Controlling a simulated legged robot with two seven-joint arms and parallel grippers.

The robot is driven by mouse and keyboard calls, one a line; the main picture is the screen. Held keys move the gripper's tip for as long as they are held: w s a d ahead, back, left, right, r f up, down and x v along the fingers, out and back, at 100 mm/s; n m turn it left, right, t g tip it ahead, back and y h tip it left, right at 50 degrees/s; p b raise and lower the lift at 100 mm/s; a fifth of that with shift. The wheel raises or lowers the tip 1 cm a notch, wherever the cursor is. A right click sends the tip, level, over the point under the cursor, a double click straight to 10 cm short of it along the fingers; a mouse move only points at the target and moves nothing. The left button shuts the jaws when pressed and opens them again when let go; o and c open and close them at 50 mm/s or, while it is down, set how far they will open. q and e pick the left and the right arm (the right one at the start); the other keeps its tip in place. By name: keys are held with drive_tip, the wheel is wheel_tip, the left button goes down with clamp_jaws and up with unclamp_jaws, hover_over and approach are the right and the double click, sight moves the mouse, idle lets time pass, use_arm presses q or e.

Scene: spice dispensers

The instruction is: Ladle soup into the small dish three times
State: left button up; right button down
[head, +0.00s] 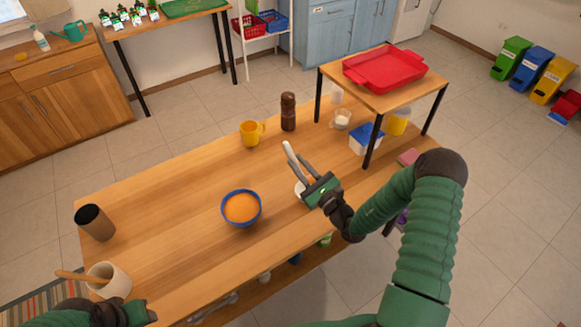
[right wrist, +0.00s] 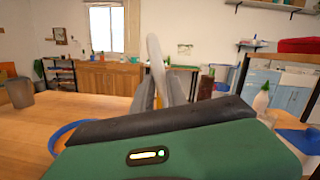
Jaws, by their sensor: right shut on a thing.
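A blue bowl (head: 241,208) of orange soup stands on the wooden table, left of my right gripper. My right gripper (head: 299,165) is shut on a pale handle, seemingly the ladle (head: 289,150); the handle also rises between the fingers in the right wrist view (right wrist: 154,52). The ladle's scoop is not clearly visible. A small white dish (head: 299,189) sits under the gripper, mostly hidden by it, with a bit of orange showing beside it. My left gripper (head: 125,314) is at the bottom left edge, dark and cut off; its jaws cannot be made out.
A yellow mug (head: 251,133) and a brown grinder (head: 288,111) stand behind the bowl. A raised shelf with a red tray (head: 384,69) is at the back right. A dark cup (head: 95,222) and a cream pot (head: 108,279) are at the left. The table's middle left is clear.

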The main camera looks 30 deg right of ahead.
wheel_tip(320, 180, down, 5)
drive_tip(key=b, duration=0.4)
drive_tip(key=w+d+f+m+g+y+p, duration=0.1)
drive_tip(key=w+d+f+m+g+p, duration=0.1)
drive_tip(key=w+d+m+g+p, duration=0.1)
drive_tip(key=w+d+f+m+g+p, duration=0.2)
drive_tip(key=w+d+m+g+p, duration=0.1)
drive_tip(key=w+g+p, duration=0.5)
drive_tip(key=shift+w+f+m+g+y+p, duration=0.2)
drive_tip(key=shift+m+g+y+p, duration=0.2)
drive_tip(key=shift+m+g+p, duration=0.5)
idle(0.4)
drive_tip(key=shift+d, duration=0.1)
drive_tip(key=shift+s, duration=0.1)
idle(0.8)
